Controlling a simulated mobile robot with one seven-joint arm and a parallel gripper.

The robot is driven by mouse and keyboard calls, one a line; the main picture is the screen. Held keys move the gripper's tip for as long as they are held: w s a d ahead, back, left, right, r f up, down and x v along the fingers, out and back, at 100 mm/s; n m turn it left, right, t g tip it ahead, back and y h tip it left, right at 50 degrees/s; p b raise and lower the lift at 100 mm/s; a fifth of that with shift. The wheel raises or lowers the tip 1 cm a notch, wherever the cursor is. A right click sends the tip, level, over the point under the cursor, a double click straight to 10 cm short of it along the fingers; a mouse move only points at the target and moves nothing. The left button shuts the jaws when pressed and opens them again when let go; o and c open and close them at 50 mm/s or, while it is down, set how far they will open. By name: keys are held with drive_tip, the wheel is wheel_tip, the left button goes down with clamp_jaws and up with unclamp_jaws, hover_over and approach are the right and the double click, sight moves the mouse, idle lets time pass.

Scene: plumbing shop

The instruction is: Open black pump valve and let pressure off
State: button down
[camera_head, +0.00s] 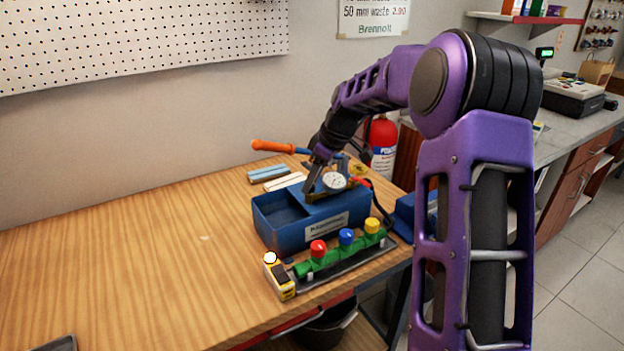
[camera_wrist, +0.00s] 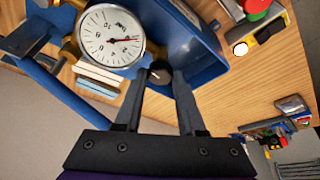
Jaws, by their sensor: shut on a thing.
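The blue test pump (camera_head: 280,224) stands on the wooden workbench, with a white label on its front. Its round white gauge (camera_head: 334,181) sits on top and shows large in the wrist view (camera_wrist: 111,36), the needle pointing right. The black pump valve knob (camera_wrist: 160,73) is beside the gauge on the pump's brass part. My gripper (camera_wrist: 161,80) is shut on this knob, one finger on each side. In the head view my gripper (camera_head: 312,180) reaches down onto the pump top beside the gauge; the knob is hard to make out there. The orange pump handle (camera_head: 272,146) extends left.
A green pipe manifold (camera_head: 330,262) with red, blue and yellow caps lies in front of the pump. A red fire extinguisher (camera_head: 383,142) is behind.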

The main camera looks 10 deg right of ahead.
idle(0.5)
drive_tip(key=c, duration=0.5)
unclamp_jaws()
drive_tip(key=v, duration=1.7)
drive_tip(key=shift+r, duration=0.2)
drive_tip(key=shift+d, duration=0.1)
